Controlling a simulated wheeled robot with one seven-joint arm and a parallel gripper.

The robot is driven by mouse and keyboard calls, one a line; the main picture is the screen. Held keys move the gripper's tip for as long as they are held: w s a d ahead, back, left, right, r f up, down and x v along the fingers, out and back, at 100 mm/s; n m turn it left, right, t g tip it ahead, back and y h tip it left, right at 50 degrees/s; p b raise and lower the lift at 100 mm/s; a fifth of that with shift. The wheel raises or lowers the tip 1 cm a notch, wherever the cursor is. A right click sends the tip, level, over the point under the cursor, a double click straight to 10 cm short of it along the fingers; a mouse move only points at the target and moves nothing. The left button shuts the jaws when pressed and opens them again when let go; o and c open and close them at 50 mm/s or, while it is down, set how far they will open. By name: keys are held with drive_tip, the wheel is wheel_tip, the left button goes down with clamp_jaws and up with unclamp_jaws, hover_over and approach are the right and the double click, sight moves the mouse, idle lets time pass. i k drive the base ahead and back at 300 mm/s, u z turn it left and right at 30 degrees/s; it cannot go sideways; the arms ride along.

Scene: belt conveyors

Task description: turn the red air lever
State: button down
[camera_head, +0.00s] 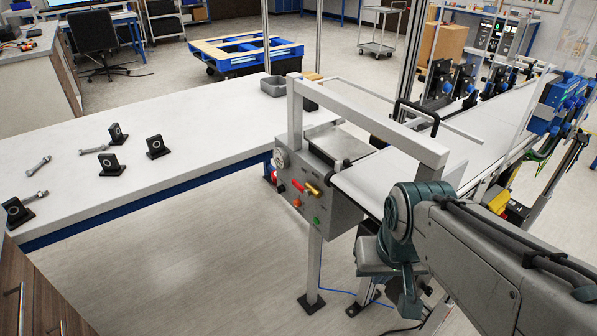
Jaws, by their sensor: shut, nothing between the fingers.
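The red air lever (297,186) is a small red handle beside a brass fitting (313,190) on the front of a grey control box (325,208). The box sits at the near end of the conveyor, under a grey frame. My arm comes in from the lower right. My gripper (409,303) hangs low at its end, to the right of and below the lever in the picture, apart from it. The gripper appears shut and empty; its fingertips are small and partly hidden by my arm.
Orange and green buttons and a round gauge (282,159) share the box's face. The grey frame (365,115) rises above it, and a support post (313,265) stands below. A white table (190,130) with black brackets and bolts lies left. The floor before the box is open.

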sight(307, 193)
drive_tip(key=k, duration=0.55)
drive_tip(key=u, duration=0.75)
drive_tip(key=i, duration=1.3)
drive_tip(key=z, duration=0.3)
